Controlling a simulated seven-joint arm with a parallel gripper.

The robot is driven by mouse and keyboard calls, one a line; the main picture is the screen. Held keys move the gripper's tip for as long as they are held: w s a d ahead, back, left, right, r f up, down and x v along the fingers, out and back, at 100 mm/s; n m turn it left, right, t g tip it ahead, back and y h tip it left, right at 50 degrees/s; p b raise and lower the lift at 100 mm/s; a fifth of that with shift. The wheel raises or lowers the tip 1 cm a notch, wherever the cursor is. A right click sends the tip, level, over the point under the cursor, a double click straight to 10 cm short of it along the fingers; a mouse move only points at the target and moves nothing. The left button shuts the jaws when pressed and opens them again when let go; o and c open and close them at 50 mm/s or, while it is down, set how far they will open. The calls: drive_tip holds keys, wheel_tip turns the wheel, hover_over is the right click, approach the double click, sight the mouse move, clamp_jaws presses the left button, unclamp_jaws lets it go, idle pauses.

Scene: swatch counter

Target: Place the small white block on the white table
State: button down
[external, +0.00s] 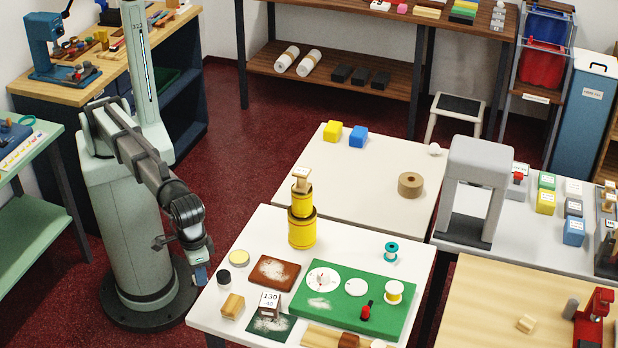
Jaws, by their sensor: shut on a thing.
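My gripper (199,274) hangs at the left edge of the front white table (240,278), pointing down. It is shut on a small pale thing, mostly hidden by the fingers; I cannot tell surely that it is the small white block.
A grey arch (480,165) stands right. The back table's middle is clear.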

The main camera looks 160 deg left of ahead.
sight(206, 306)
drive_tip(key=shift+f, duration=5)
drive_tip(key=shift+f, duration=0.15)
drive_tip(key=c, duration=0.9)
unclamp_jaws()
wheel_tip(206, 306, up, 12)
drive_tip(key=shift+r, duration=0.15)
